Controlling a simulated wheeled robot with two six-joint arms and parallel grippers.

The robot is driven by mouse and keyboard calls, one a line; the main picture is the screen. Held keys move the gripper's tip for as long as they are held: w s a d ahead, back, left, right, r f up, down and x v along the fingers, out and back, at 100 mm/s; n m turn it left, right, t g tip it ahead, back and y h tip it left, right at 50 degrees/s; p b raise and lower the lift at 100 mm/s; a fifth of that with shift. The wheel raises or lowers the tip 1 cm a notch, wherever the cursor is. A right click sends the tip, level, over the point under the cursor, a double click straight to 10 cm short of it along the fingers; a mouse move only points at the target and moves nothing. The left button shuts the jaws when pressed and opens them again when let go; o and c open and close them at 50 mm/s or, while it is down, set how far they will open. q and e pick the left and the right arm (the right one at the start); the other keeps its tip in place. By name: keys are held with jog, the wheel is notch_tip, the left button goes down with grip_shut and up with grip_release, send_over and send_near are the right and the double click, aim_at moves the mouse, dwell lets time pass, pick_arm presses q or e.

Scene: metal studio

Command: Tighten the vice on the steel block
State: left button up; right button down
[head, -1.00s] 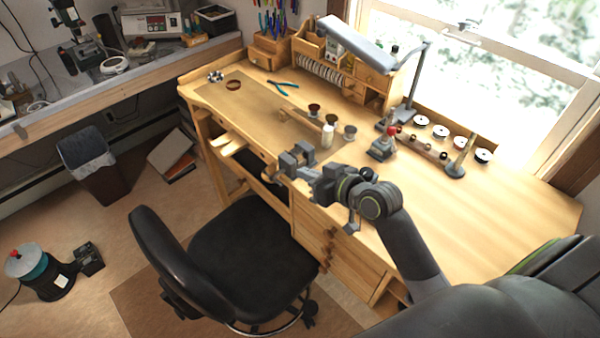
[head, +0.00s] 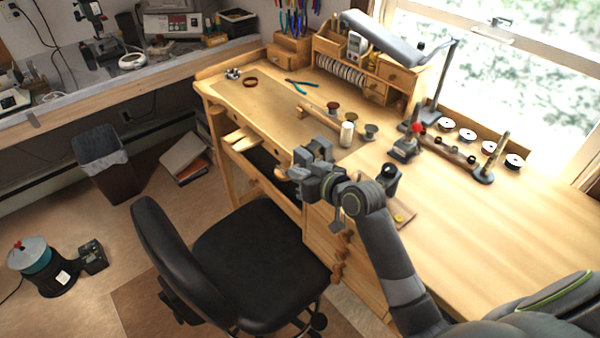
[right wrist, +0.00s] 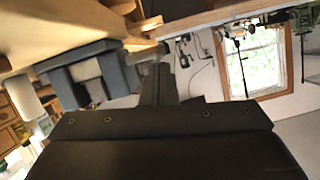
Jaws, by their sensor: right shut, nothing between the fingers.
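The grey vice (head: 316,150) stands at the front edge of the wooden workbench in the head view. In the right wrist view the vice (right wrist: 120,72) shows at the left as two blue-grey jaws, with the lighter steel block (right wrist: 90,70) between them. My right gripper (head: 303,177) is beside the vice on its near side and partly overlaps it in the head view. In the right wrist view my right gripper (right wrist: 158,72) has its fingers together, empty, to the right of the jaws. Whether it touches the vice is unclear. My left gripper is out of view.
The workbench (head: 480,225) has free room at the right. A white bottle (head: 346,134), small cups (head: 370,131) and a red-topped tool (head: 407,143) stand behind the vice. A black chair (head: 255,250) is in front of the bench.

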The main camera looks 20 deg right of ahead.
jog(key=shift+s, duration=0.1)
jog(key=shift+f+t+b, duration=0.25)
jog(key=shift+t+b, duration=0.15)
jog(key=shift+b, duration=0.4)
jog(key=shift+s+d+f+t+y+b, duration=0.15)
jog(key=shift+t+y+b, duration=0.2)
jog(key=shift+b, duration=0.25)
jog(key=shift+f+b, duration=0.1)
jog(key=shift+b, duration=0.2)
jog(key=shift+s+f+b, duration=0.1)
jog(key=shift+f+b, duration=0.15)
jog(key=shift+b, duration=0.05)
jog(key=shift+s+f+b, duration=0.1)
jog(key=shift+f+b, duration=0.2)
jog(key=shift+f, duration=0.25)
